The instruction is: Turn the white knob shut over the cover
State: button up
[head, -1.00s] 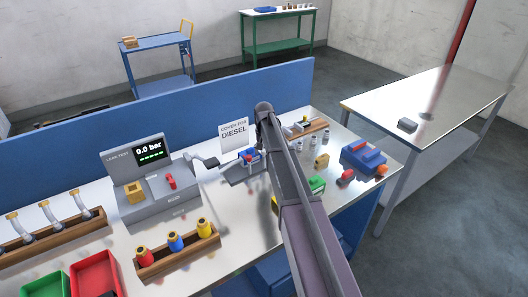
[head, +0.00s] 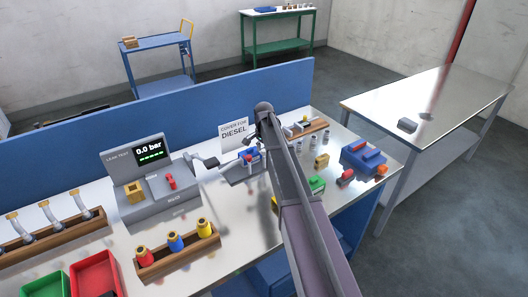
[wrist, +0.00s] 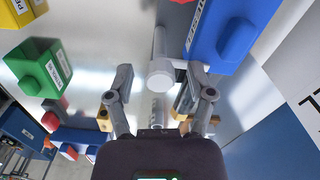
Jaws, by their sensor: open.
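In the wrist view, a white round knob (wrist: 161,74) on a pale stem lies between the two fingertips of my gripper (wrist: 159,76). My gripper is open, with a gap visible on the knob's left; on its right, I cannot tell whether the finger touches. A blue block (wrist: 222,38) with a white label is close beside the right finger. In the head view, a blue piece (head: 240,165) sits in a grey fixture by a sign reading "COVER FOR DIESEL" (head: 234,134). My arm hides part of this area, and I cannot make out the knob there.
A leak tester (head: 150,180) reading 0.0 bar stands left of the fixture. A wooden rack (head: 180,254) holds red, blue and yellow parts in front. A blue block (head: 364,161) is at the right. A green block (wrist: 38,68) is left in the wrist view.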

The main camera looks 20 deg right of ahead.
jog(key=shift+m, duration=1)
jog(key=shift+r+m, duration=0.15)
jog(key=shift+m, duration=0.15)
notch_tip(320, 180, up, 14)
jog(key=p, duration=1.4)
jog(key=s+a+f+n+b, duration=0.2)
jog(key=s+f+n+b, duration=0.2)
jog(key=s, duration=0.6)
jog(key=s+a+f+n+b, duration=0.2)
jog(key=s+f+n+b, duration=0.2)
jog(key=s, duration=0.6)
jog(key=s+a+f+n+b, duration=0.3)
jog(key=s+f+n+b, duration=0.2)
jog(key=s, duration=0.4)
jog(key=shift+s+f+n, duration=0.2)
jog(key=shift+s+n, duration=0.2)
jog(key=shift+n, duration=0.1)
jog(key=shift+s+n, duration=0.3)
jog(key=shift+s, duration=0.5)
